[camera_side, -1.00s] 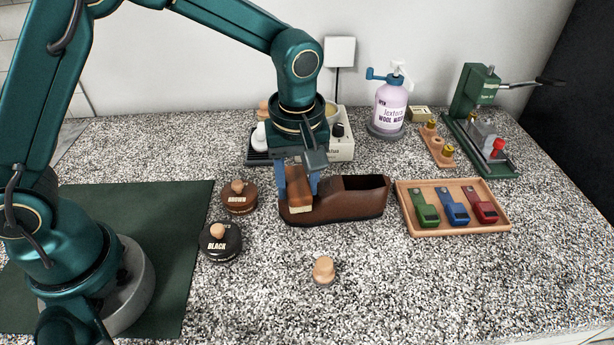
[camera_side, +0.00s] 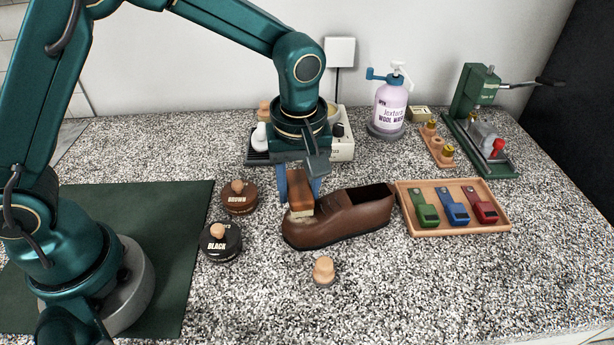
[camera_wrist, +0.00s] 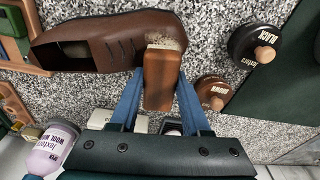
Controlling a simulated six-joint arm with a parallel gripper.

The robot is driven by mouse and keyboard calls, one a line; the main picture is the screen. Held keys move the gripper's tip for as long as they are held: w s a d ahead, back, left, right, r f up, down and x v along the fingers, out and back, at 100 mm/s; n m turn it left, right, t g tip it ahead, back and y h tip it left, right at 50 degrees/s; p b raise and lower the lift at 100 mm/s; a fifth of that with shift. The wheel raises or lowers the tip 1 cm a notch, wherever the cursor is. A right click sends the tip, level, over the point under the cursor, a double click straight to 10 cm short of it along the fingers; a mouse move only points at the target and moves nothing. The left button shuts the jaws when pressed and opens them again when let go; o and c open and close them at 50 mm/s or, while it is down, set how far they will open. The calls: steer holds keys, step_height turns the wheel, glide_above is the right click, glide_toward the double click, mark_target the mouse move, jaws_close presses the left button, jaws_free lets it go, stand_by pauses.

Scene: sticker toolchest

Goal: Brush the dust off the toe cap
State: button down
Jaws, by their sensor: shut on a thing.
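A brown leather shoe (camera_side: 352,219) lies on the speckled counter, turned at an angle, its toe cap at the left. In the wrist view the shoe (camera_wrist: 100,42) has its opening at the left and a pale, dusty patch on the toe cap (camera_wrist: 167,22). My gripper (camera_side: 299,190) is shut on a wooden brush (camera_side: 300,185) with pale bristles. The brush (camera_wrist: 162,75) sits between the blue fingers (camera_wrist: 160,92) in the wrist view. Its bristles are at the toe cap and seem to touch it. The brush hides part of the toe.
Brown (camera_side: 239,197) and black (camera_side: 220,241) polish tins stand left of the shoe. A wooden-knobbed piece (camera_side: 323,271) stands in front. A wooden tray (camera_side: 408,231) with green, blue and red items is close to the heel. Behind are a wool wash bottle (camera_side: 391,107) and a green press (camera_side: 473,95).

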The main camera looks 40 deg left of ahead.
steer(key=shift+s+d, duration=0.4)
steer(key=shift+w+a+f, duration=0.1)
steer(key=shift+w+a, duration=0.75)
steer(key=shift+a, duration=0.05)
steer(key=w+a+f, duration=0.2)
steer(key=shift+w+a+f, duration=0.15)
steer(key=shift+w+a, duration=0.1)
steer(key=shift+a, duration=0.05)
step_height(320, 180, up, 10)
steer(key=shift+r, duration=0.2)
steer(key=shift+s, duration=0.1)
